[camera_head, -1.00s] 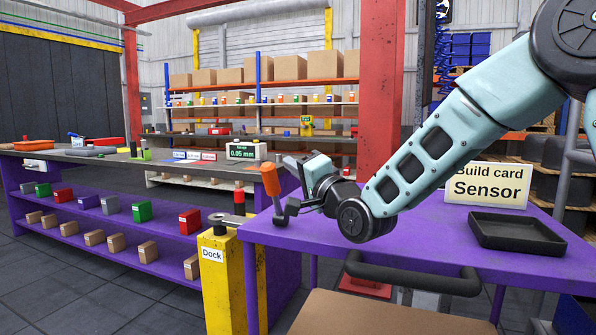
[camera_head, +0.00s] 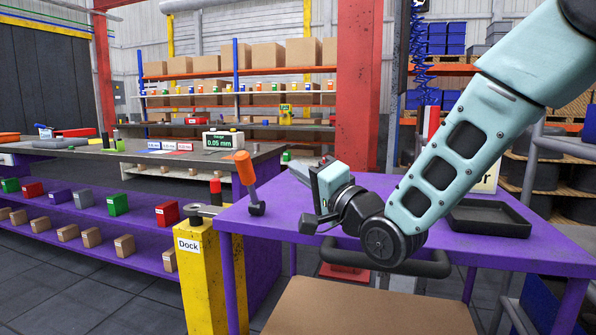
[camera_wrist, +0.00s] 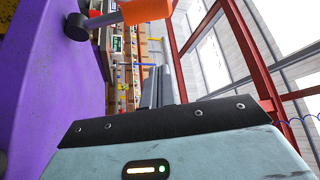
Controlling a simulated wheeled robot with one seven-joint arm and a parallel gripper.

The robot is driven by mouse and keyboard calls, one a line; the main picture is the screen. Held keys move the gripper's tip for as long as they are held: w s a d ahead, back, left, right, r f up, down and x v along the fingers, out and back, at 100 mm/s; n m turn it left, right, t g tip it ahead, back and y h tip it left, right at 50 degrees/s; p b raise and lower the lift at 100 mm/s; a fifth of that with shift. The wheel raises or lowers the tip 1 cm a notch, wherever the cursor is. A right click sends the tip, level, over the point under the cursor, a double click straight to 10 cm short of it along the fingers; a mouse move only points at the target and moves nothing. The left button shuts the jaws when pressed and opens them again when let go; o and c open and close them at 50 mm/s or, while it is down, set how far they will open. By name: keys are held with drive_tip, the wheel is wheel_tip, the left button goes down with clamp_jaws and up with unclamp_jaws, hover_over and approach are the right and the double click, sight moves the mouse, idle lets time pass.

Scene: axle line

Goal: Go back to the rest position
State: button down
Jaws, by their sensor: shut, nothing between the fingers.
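My gripper (camera_head: 325,168) is over the purple table, at the end of my pale blue arm.
The purple table (camera_head: 285,226) has a black tray (camera_head: 490,218) at right. A sign is mostly hidden behind my arm. A yellow dock post (camera_head: 200,275) stands at the table's left. A long bench with a gauge display (camera_head: 223,142) and shelves of boxes lies beyond.

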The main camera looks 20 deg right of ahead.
drive_tip(key=s+a+f+n+g+h, duration=0.2)
drive_tip(key=s+a+f+n+g, duration=0.25)
drive_tip(key=f, duration=0.35)
drive_tip(key=s+a+f+n+g+h, duration=0.1)
drive_tip(key=s+a+f+n+g, duration=0.3)
drive_tip(key=s+f+g, duration=0.25)
drive_tip(key=s+d+f+n+g+h, duration=0.2)
drive_tip(key=s+f+n+g, duration=0.15)
drive_tip(key=s, duration=0.65)
drive_tip(key=s+d+f+n+g+h, duration=0.25)
drive_tip(key=s+n+g, duration=0.25)
drive_tip(key=s, duration=0.6)
wheel_tip(320, 180, up, 20)
drive_tip(key=p, duration=2.1)
drive_tip(key=shift+w+a+r+m, duration=0.15)
drive_tip(key=shift+w+a+m, duration=0.15)
drive_tip(key=shift+w+a, duration=0.15)
